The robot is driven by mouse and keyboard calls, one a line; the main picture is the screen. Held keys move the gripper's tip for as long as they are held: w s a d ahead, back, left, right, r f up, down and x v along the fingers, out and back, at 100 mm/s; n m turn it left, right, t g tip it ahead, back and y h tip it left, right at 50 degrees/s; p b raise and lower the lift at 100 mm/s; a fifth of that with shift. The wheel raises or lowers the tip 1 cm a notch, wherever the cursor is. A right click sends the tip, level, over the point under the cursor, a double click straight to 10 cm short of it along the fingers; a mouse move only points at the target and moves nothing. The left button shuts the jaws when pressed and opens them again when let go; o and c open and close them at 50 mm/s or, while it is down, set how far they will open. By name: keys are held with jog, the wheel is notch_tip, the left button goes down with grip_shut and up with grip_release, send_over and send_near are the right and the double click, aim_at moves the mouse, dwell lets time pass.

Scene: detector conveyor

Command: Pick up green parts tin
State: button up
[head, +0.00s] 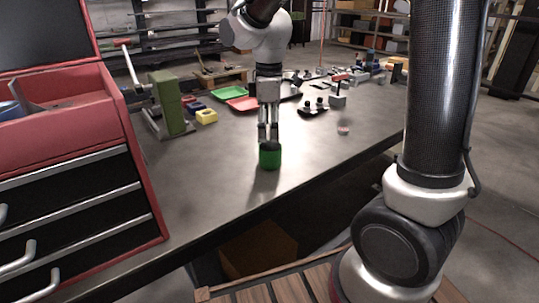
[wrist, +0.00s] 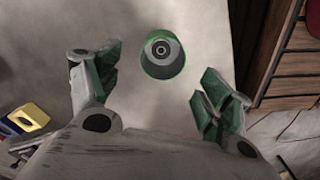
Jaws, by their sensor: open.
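The green parts tin (head: 270,156) stands upright on the grey workbench (head: 215,170), near its front edge. It is a small open-topped green cylinder. My gripper (head: 267,132) points down at the tin from just above or behind it in the head view; the exact gap is hard to tell. In the wrist view my gripper (wrist: 150,88) is open, with its green-padded fingers wide apart. The tin (wrist: 162,57) lies between the two finger lines, slightly beyond the fingertips, and touches neither. Its dark inside shows a round ring shape.
A red tool chest (head: 75,140) stands at the left. A green press-like device (head: 168,103), a yellow block (head: 206,116), a green tray (head: 229,92) and a red tray (head: 243,103) sit behind. The bench around the tin is clear.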

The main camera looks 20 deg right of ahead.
aim_at(270, 155)
jog(key=f, duration=0.8)
jog(key=shift+s+d, duration=0.25)
jog(key=shift+r, duration=0.1)
jog(key=c, duration=1.1)
